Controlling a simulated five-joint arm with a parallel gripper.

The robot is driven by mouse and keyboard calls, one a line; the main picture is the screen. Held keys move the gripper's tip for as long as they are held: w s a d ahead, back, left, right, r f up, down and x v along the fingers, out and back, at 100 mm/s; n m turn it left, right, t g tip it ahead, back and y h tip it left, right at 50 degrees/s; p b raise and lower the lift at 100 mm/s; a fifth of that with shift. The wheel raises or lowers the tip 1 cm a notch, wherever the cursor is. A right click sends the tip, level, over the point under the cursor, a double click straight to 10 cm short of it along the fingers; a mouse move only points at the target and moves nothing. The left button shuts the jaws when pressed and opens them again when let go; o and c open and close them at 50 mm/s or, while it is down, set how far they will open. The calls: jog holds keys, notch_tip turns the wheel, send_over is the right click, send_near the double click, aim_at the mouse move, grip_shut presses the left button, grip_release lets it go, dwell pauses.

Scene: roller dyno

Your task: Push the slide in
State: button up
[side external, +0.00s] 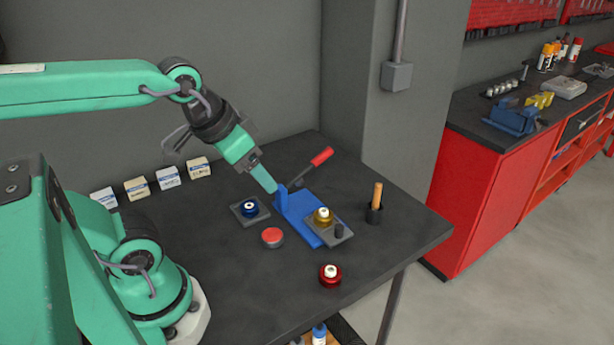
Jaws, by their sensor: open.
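A blue fixture (298,216) lies on the dark table, with a raised blue block at its far left end and a red-handled lever (320,157) behind it. A grey plate (337,240), which looks like the slide, sits at the fixture's near right end. It carries a brass-coloured piece with a white top (322,217) and a small dark knob (339,230). My gripper (267,182) is open and points down at the raised blue block. I cannot tell whether it touches the block. The gap between its fingers is hidden from this side.
A grey pad with a blue ring piece (249,208) and a red-topped round button (272,237) lie left of the fixture. A red ring piece (330,275) stands near the front edge. A dark cup with a wooden handle (375,206) stands right. Several small boxes (167,177) line the back.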

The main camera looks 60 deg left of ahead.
jog(key=c, duration=0.5)
jog(key=shift+w, duration=0.6)
jog(key=shift+c, duration=0.3)
jog(key=g, duration=0.6)
send_over(339, 226)
jog(key=shift+f, duration=6.45)
jog(key=shift+f, duration=3.9)
